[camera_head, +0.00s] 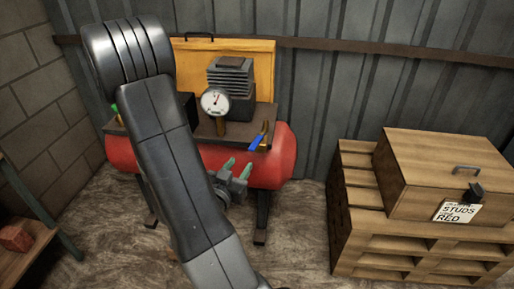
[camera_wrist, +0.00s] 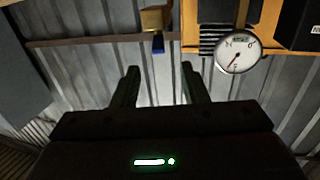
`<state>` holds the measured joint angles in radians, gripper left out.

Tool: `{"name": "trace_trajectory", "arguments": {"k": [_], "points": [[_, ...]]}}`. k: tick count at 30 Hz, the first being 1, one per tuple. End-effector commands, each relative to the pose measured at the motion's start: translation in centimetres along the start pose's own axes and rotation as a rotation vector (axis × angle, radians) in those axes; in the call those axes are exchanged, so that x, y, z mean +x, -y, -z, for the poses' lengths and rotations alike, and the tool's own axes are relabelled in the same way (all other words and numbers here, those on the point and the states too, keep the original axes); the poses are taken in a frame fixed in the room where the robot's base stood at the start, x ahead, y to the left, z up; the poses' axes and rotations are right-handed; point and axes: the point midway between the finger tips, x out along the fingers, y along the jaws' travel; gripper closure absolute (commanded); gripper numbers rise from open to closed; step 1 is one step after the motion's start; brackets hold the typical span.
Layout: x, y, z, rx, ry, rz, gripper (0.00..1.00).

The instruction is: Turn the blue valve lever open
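The blue valve lever (camera_head: 256,142) slants beside a small brass fitting (camera_head: 265,128) at the right end of the red compressor tank. In the wrist view the blue lever (camera_wrist: 158,44) shows end-on, small, beyond the fingertips, against the brass valve body (camera_wrist: 155,18). My gripper (camera_head: 238,166) is in front of the tank, a little below and left of the lever in the head view. In the wrist view my gripper (camera_wrist: 158,72) has its two fingers apart with nothing between them. It does not touch the lever.
A pressure gauge (camera_head: 214,102) stands above the red tank (camera_head: 280,160), left of the lever; it also shows in the wrist view (camera_wrist: 238,52). A wooden box (camera_head: 440,160) on pallets (camera_head: 385,255) is at the right.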

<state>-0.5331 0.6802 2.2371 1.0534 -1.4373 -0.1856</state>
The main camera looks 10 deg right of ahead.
Motion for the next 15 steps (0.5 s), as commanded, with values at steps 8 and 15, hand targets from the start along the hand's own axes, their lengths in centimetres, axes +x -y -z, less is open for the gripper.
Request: {"name": "trace_trajectory", "arguments": {"k": [8, 15], "points": [[1.1, -0.2, 0.1, -0.009, -0.022, -0.015, 0.60], [4.7, -0.3, 0.2, -0.007, -0.022, -0.016, 0.60]]}}
